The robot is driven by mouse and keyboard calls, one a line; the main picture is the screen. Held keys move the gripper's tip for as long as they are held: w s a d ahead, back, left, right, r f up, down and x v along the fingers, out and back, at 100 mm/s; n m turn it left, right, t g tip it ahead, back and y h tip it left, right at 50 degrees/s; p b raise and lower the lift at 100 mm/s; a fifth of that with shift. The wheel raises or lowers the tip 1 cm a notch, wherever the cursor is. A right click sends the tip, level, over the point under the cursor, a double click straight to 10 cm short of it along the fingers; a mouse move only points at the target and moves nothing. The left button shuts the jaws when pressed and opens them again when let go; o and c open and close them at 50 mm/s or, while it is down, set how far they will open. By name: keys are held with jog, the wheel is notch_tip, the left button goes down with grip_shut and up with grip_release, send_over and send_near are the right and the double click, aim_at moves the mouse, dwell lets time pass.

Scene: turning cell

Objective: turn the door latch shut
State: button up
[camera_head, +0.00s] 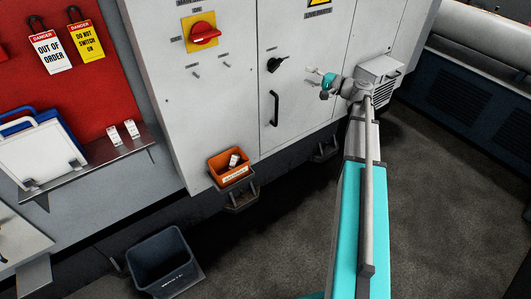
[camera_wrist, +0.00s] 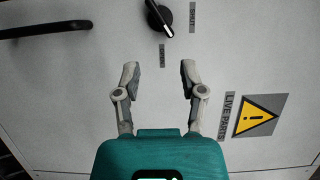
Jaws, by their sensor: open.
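The door latch (camera_head: 274,65) is a black rotary knob on the pale cabinet door. In the wrist view the knob (camera_wrist: 159,17) is at the top centre, and its white pointer mark is at the lower end, toward the OPEN label (camera_wrist: 162,55). The SHUT label (camera_wrist: 193,16) is to its right. My gripper (camera_wrist: 159,77) is open and empty, its two fingers spread in front of the door, apart from the knob. In the head view my gripper (camera_head: 311,71) is to the right of the latch.
A black door handle (camera_head: 274,108) is below the latch; it also shows in the wrist view (camera_wrist: 45,30). A red switch (camera_head: 205,33) is left of the door. An orange bin (camera_head: 230,168) and a dark bin (camera_head: 165,263) stand lower. A vented box (camera_head: 379,72) is right of my gripper.

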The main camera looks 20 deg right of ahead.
jog(key=s+a+f+n+g+h+b, duration=0.2)
jog(key=s+a+f+g, duration=0.3)
jog(key=a+f, duration=0.4)
jog(key=s+a+f+n+g+h+b, duration=0.3)
jog(key=s+a+f, duration=0.4)
jog(key=a+f, duration=0.3)
jog(key=shift+a+f+n+g+b, duration=0.25)
jog(key=shift+f+n+g+b, duration=0.45)
jog(key=shift+f+g+b, duration=0.35)
jog(key=w+d+r+t+y+p, duration=0.1)
jog(key=w+d+r+t+p, duration=0.2)
jog(key=d+r, duration=0.3)
jog(key=w+d+r+t+y+p, duration=0.1)
jog(key=w+d+r+t+p, duration=0.2)
jog(key=d+r+p, duration=0.3)
jog(key=w+d+r+m+t+p, duration=0.1)
jog(key=w+d+r+t+p, duration=0.2)
jog(key=r, duration=0.9)
jog(key=w+d+p, duration=0.2)
jog(key=d, duration=0.2)
jog(key=shift+w+d+y, duration=0.15)
jog(key=shift+d+y, duration=0.1)
jog(key=shift+y, duration=0.15)
jog(key=shift+w+a, duration=0.1)
